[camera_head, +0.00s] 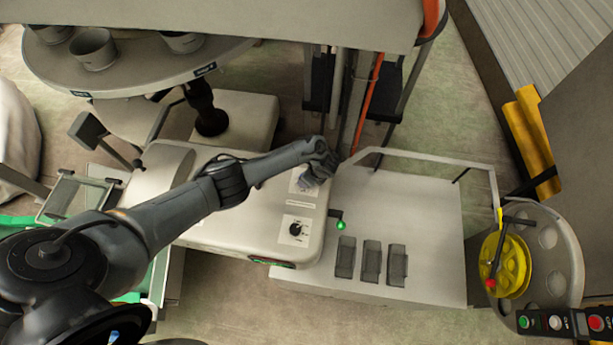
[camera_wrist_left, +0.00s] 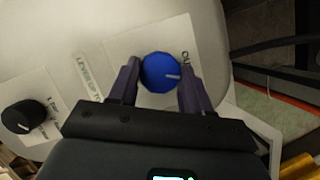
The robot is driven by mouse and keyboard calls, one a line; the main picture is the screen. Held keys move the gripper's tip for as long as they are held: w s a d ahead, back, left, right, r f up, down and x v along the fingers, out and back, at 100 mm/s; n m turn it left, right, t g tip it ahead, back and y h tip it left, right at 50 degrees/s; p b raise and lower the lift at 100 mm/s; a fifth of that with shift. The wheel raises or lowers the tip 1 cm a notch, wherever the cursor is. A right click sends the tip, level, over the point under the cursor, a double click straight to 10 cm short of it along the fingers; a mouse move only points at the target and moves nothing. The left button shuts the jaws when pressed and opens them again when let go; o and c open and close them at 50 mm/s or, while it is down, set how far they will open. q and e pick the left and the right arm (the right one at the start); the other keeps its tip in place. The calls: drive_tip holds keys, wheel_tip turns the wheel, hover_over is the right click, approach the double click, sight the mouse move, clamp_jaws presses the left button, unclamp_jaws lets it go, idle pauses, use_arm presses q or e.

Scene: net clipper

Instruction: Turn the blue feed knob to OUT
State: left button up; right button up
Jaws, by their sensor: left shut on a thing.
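The blue feed knob (camera_wrist_left: 160,73) sits on a white label plate on the pale machine housing. In the left wrist view it lies between the two fingers of my left gripper (camera_wrist_left: 160,84), which is shut on it. The knob's white pointer line points to the right in that view, toward the right finger. Dark lettering, partly cut off by the finger, stands just above that side. In the head view my left gripper (camera_head: 317,175) reaches down onto the housing (camera_head: 255,215) and hides the knob. My right gripper is not in view.
A black knob (camera_head: 295,230) on its own plate is nearer the front; it also shows in the left wrist view (camera_wrist_left: 25,117). A green-tipped lever (camera_head: 340,224) sticks out from the housing's right side. A white table (camera_head: 430,235) with several grey slots and a rail stands to the right.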

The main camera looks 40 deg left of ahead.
use_arm(q)
drive_tip(key=n+g, duration=0.1)
drive_tip(key=n, duration=0.2)
drive_tip(key=shift+n+h+b, duration=0.3)
drive_tip(key=shift+n, duration=0.1)
drive_tip(key=shift+w+a+n+g, duration=0.1)
drive_tip(key=shift+n+g, duration=0.3)
drive_tip(key=shift+n, duration=0.5)
drive_tip(key=o, duration=1.1)
drive_tip(key=shift+c, duration=0.2)
drive_tip(key=shift+r, duration=0.1)
